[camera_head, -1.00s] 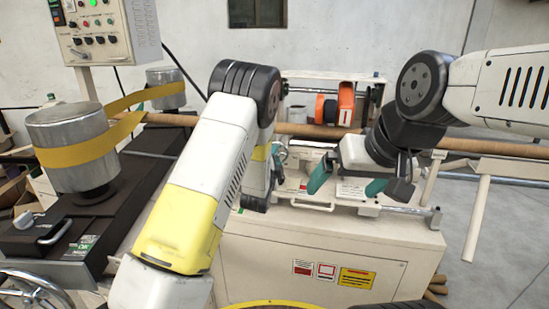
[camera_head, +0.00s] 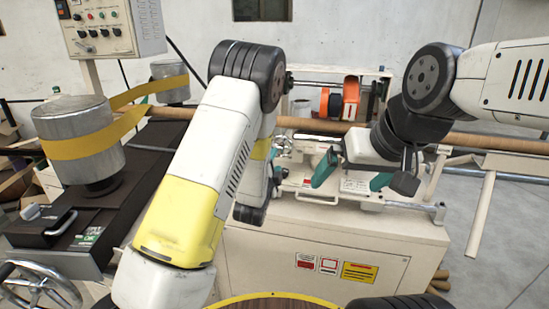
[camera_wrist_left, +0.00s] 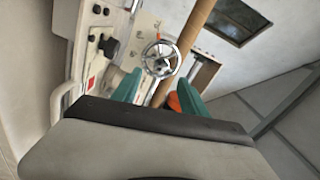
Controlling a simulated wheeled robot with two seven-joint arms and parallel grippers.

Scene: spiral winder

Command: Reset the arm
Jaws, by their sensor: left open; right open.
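My left arm rises from the bottom of the head view, bends at a dark elbow and drops in front of the winder (camera_head: 330,245). Its fingers are hidden there behind the forearm. In the left wrist view the left gripper (camera_wrist_left: 158,95) shows two green fingers apart, with nothing between them gripped. My right arm comes in from the right. My right gripper (camera_head: 352,174) has its green fingers apart and empty, in front of the winder's upper part. A brown paper tube (camera_head: 352,138) runs across the winder behind both arms.
A metal roller with a yellow belt (camera_head: 75,140) stands at the left. A control panel (camera_head: 100,28) hangs at upper left. A handwheel (camera_head: 38,290) is at lower left. The wrist view shows another handwheel (camera_wrist_left: 160,58) beyond the fingers. Grey floor (camera_head: 500,235) is open at right.

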